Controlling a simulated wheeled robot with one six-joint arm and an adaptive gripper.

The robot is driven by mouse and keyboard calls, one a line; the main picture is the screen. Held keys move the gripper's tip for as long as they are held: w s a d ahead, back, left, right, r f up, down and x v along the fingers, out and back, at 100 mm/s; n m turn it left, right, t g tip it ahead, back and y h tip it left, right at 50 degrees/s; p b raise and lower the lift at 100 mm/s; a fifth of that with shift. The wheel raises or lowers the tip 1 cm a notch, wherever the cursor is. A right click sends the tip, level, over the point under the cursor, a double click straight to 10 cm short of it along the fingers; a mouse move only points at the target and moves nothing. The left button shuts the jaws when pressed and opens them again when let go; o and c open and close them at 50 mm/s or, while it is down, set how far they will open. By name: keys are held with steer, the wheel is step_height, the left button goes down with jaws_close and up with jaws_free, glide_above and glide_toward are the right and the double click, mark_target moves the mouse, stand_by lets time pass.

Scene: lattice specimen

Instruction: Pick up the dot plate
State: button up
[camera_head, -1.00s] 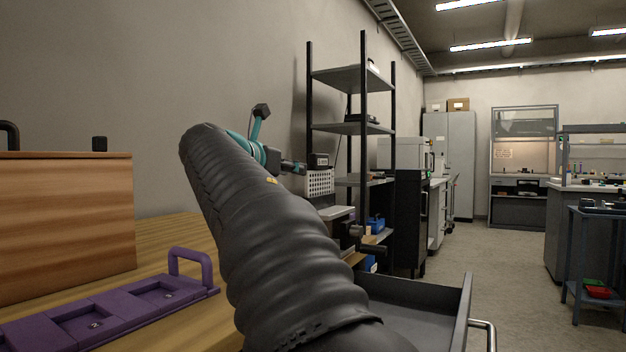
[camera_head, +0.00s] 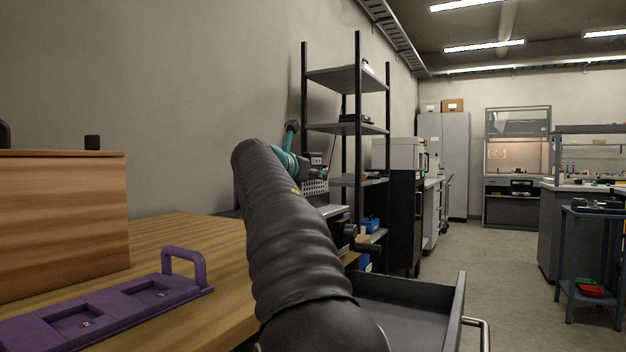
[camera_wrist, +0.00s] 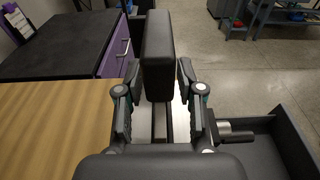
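I cannot make out a dot plate for certain in either view. My gripper (camera_wrist: 159,82) shows in the wrist view with its two fingers apart, one on each side. A tall dark block shows between them in the picture, with gaps at its sides; I cannot tell whether it is part of my own arm. A purple plate (camera_head: 113,305) with square recesses and a raised handle lies on the wooden table (camera_head: 205,238), left of my arm.
A wooden box (camera_head: 62,222) stands at the table's left. Black shelving (camera_head: 346,128) stands behind my arm. An open grey drawer (camera_head: 412,310) is at lower right. A dark-topped surface with a purple side (camera_wrist: 113,56) shows at upper left in the wrist view. Open floor lies to the right.

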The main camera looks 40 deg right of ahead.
mark_target(313, 154)
steer(key=shift+d, duration=0.2)
steer(key=shift+c, duration=0.2)
jaws_close()
steer(key=shift+r, duration=0.1)
steer(key=shift+r+p, duration=0.35)
steer(key=shift+r, duration=0.1)
step_height(313, 154, up, 4)
steer(key=shift+f+p, duration=0.1)
steer(key=shift+p, duration=1)
steer(key=s+d+r+p, duration=0.2)
steer(key=s+d+r, duration=0.3)
steer(key=s, duration=0.5)
steer(key=shift+d+r, duration=0.3)
steer(key=shift+r, duration=0.3)
